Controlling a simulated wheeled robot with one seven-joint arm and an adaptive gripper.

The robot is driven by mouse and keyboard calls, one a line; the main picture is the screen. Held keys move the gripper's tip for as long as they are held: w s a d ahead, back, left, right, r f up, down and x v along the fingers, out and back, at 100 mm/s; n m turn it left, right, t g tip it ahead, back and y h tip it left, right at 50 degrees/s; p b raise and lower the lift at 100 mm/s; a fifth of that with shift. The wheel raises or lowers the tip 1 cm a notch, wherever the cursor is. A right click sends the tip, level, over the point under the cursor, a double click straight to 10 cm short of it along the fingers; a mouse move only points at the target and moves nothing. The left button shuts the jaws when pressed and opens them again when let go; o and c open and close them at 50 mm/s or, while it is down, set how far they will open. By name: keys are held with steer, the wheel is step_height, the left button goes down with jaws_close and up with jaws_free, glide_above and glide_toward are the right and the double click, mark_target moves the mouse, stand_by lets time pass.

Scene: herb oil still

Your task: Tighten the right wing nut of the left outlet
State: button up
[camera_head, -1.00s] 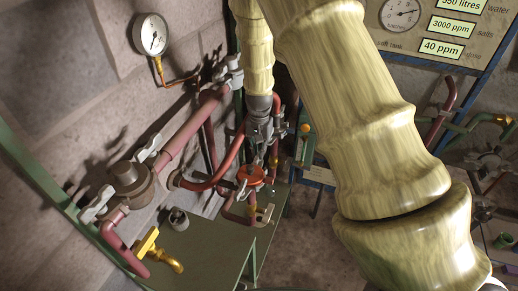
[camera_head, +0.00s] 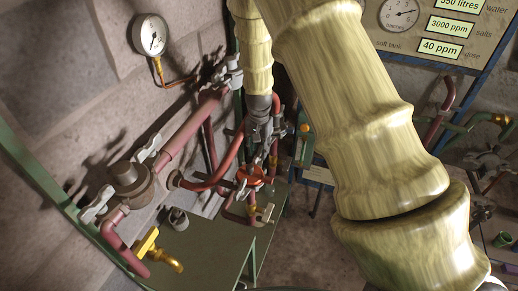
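A grey, round-capped fitting (camera_head: 130,180) sits on the red pipework at the left. One grey wing nut (camera_head: 97,204) is at its lower left and another wing nut (camera_head: 147,149) at its upper right. A further grey winged fitting (camera_head: 229,71) is higher up, near the wall. I cannot tell for sure which of these is the task's right wing nut. My gripper (camera_head: 258,132) is small and dark, pointing down over the pipes at centre, well right of the capped fitting. An orange-red part (camera_head: 250,175) is just below it. Its fingers blend with the pipes, so their opening is unclear.
A pressure gauge (camera_head: 150,35) hangs on the stone wall. A yellow tap (camera_head: 158,250) and a small grey cup (camera_head: 178,219) are by the green bench (camera_head: 210,247). Red pipes crowd the centre. My large yellowish arm covers the centre right, before a display panel (camera_head: 440,25).

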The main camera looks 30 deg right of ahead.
mark_target(259, 151)
step_height(259, 151, up, 12)
stand_by(0.8)
stand_by(0.4)
